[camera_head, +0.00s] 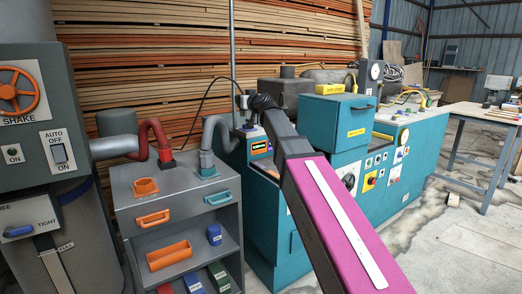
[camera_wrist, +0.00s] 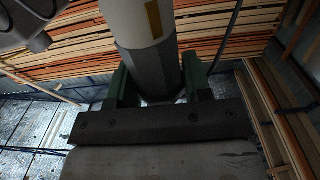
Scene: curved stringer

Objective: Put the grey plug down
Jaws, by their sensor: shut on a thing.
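The grey plug (camera_wrist: 148,65) is a thick grey faceted cylinder with a pale upper part bearing a yellow patch. My gripper (camera_wrist: 158,82) is shut on it, with a dark green finger on each side, in the wrist view. The plug's far end is out of that frame. In the head view my magenta arm reaches up to the middle, and its dark wrist is above the teal machine. There the held plug is small and hard to make out, beside a thin black cable.
A grey cabinet (camera_head: 181,187) has a grey hose (camera_head: 210,137) and a red hose (camera_head: 158,134) ending in fittings on its top. Teal machines (camera_head: 345,122) are close on the right. Stacked timber (camera_head: 150,60) lines the back.

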